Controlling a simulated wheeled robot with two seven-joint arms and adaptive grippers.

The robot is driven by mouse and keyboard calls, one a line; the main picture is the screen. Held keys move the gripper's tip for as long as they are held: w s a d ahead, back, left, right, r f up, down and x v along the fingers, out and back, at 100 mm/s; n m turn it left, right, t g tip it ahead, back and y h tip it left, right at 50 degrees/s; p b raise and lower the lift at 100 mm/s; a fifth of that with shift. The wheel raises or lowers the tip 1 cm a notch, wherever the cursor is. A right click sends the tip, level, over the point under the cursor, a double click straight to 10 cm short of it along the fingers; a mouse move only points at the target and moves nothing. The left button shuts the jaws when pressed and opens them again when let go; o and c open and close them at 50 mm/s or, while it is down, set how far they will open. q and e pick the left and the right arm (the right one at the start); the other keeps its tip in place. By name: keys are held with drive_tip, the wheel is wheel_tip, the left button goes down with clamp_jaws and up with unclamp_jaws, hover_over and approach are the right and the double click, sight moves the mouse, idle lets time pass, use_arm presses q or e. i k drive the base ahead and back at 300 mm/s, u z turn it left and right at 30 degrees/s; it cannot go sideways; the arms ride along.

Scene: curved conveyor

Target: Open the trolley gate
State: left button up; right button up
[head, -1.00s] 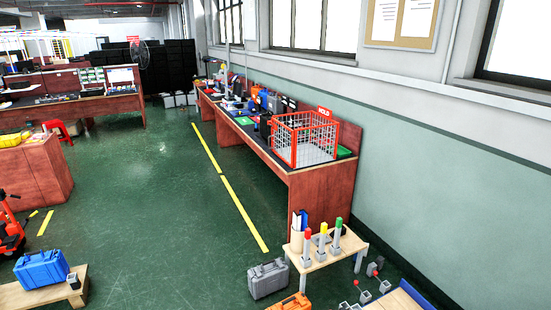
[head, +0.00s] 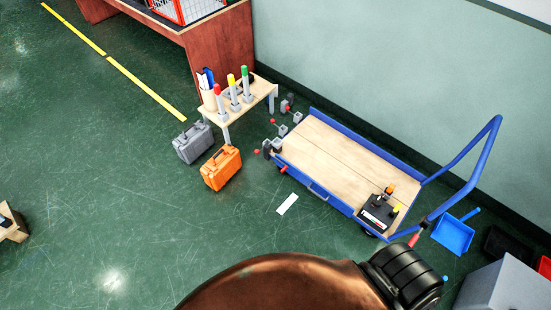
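The trolley (head: 345,156) stands on the floor right of centre in the head view, with a wooden deck and low blue side walls. The long near side wall (head: 325,192) is upright and carries a small grey handle near its middle. I cannot tell which wall is the gate or how it is latched. A tall blue push handle (head: 483,150) rises at the right end. A black device with orange and yellow knobs (head: 380,210) sits on the deck's right end. Neither of my grippers is in view.
An orange case (head: 221,168) and a grey case (head: 193,143) stand left of the trolley, beside a small wooden table (head: 258,92). A blue dustpan (head: 453,235) and a grey box (head: 500,287) are at lower right. The green floor left is mostly clear.

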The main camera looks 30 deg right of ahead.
sight(319, 191)
drive_tip(key=u, duration=1.25)
drive_tip(key=k, duration=0.55)
drive_tip(key=z, duration=1.4)
